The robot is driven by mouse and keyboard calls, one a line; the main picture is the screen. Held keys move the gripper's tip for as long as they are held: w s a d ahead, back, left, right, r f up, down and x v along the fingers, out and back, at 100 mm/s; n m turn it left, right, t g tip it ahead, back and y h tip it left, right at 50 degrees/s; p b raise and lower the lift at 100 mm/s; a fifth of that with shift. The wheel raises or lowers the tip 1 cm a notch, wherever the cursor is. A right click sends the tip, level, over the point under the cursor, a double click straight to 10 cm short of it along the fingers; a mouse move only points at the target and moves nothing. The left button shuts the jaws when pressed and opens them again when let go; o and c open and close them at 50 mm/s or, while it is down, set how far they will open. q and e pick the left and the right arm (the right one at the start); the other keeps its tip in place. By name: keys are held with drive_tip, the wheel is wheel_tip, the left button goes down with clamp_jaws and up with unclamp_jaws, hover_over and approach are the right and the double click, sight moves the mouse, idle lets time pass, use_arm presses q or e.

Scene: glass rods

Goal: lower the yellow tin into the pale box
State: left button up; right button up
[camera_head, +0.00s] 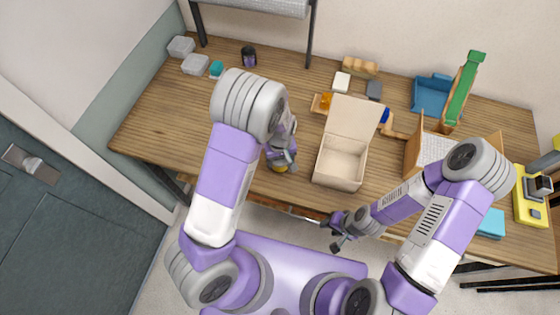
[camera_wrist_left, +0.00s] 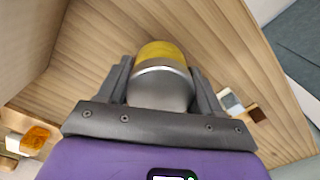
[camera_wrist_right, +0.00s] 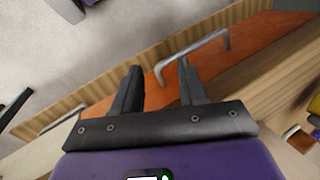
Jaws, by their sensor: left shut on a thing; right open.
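The yellow tin (camera_wrist_left: 163,52) shows between the fingers of my left gripper (camera_wrist_left: 162,80) in the left wrist view, with a grey metal body and a yellow band. My left gripper is shut on it. In the head view the tin (camera_head: 279,168) is mostly hidden under my left gripper (camera_head: 280,155), left of the pale box. The pale box (camera_head: 341,162) stands on the table with its lid (camera_head: 353,117) raised at the back; its inside looks empty. My right gripper (camera_head: 337,232) is open and empty in front of the table edge; it also shows in the right wrist view (camera_wrist_right: 160,85).
Behind the box are an orange item (camera_head: 326,101), a white block (camera_head: 341,82) and a wooden rack (camera_head: 360,67). A blue bin (camera_head: 431,95) and a green-topped ramp (camera_head: 465,90) stand at right.

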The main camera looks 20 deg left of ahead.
use_arm(q)
wheel_tip(320, 180, up, 8)
drive_tip(key=shift+p, duration=0.55)
drive_tip(key=w+d+r+p, duration=0.2)
drive_tip(key=d+r+p, duration=0.55)
drive_tip(key=d, duration=0.35)
drive_tip(key=w+d+f, duration=0.2)
drive_tip(key=d, duration=0.6)
drive_tip(key=shift+d+f, duration=0.2)
drive_tip(key=shift+f, duration=0.05)
drive_tip(key=shift+f+b, duration=0.1)
drive_tip(key=shift+b, duration=0.25)
drive_tip(key=shift+f+b, duration=3.2)
drive_tip(key=shift+f, duration=1.35)
drive_tip(key=shift+f+b, duration=1.55)
drive_tip(key=shift+f, duration=0.65)
